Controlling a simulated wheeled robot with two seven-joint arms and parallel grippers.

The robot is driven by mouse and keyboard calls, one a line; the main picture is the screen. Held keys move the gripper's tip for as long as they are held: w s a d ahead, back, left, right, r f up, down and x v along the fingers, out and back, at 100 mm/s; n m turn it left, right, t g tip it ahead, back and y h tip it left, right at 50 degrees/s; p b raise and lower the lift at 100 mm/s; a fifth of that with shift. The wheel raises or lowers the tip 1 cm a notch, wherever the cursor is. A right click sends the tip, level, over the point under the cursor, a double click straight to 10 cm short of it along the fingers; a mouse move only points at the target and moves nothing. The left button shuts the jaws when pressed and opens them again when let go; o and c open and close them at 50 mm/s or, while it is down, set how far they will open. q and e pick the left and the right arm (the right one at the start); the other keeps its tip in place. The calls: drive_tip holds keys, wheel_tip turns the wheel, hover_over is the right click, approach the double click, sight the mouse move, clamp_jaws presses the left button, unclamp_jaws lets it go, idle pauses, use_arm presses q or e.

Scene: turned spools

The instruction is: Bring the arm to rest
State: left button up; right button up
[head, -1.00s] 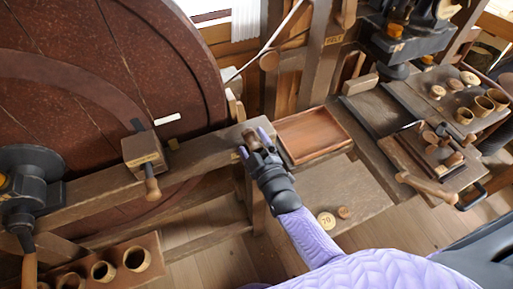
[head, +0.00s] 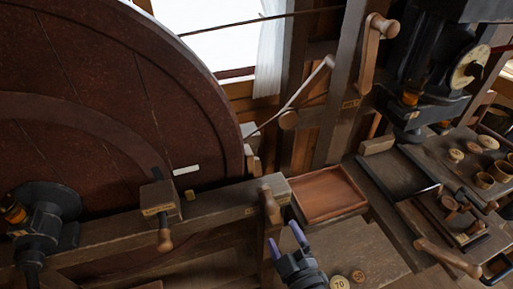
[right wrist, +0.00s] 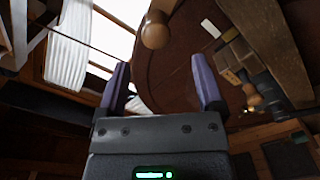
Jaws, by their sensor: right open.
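My right gripper (head: 286,240) is at the bottom middle of the head view, below a wooden beam. Its two purple fingers are apart and nothing is between them. In the right wrist view the open fingers (right wrist: 160,85) point up toward a round wooden handle end (right wrist: 154,30), which is beyond them and not gripped. In the head view a turned wooden handle (head: 270,205) hangs at the beam's end, a little above and left of the gripper, apart from it. My left gripper is not in view.
A large dark red wheel (head: 90,100) fills the left. A shallow wooden tray (head: 327,194) lies right of the beam's end. Round discs, one marked 70 (head: 339,283), lie right of the gripper. Cups and spools (head: 485,180) stand on the bench at the far right.

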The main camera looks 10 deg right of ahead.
drive_tip(key=s+f+m+g+b, duration=0.2)
drive_tip(key=s+f+g+b, duration=0.25)
drive_tip(key=f, duration=0.95)
drive_tip(key=s+f+m+g+b, duration=0.1)
drive_tip(key=s+f+g+b, duration=0.4)
drive_tip(key=f, duration=0.9)
drive_tip(key=s+d+f+m+g+h+b, duration=0.1)
drive_tip(key=s+d+f+m+g+b, duration=0.1)
drive_tip(key=s+f, duration=0.5)
drive_tip(key=s+d+f+m+g+b, duration=0.2)
drive_tip(key=s+f+g+b, duration=0.3)
drive_tip(key=s+f, duration=0.3)
drive_tip(key=s+g, duration=0.1)
drive_tip(key=s, duration=0.3)
drive_tip(key=shift+s+f+h, duration=0.2)
drive_tip(key=shift+s+h, duration=0.15)
drive_tip(key=shift+h, duration=0.05)
drive_tip(key=shift+d, duration=0.1)
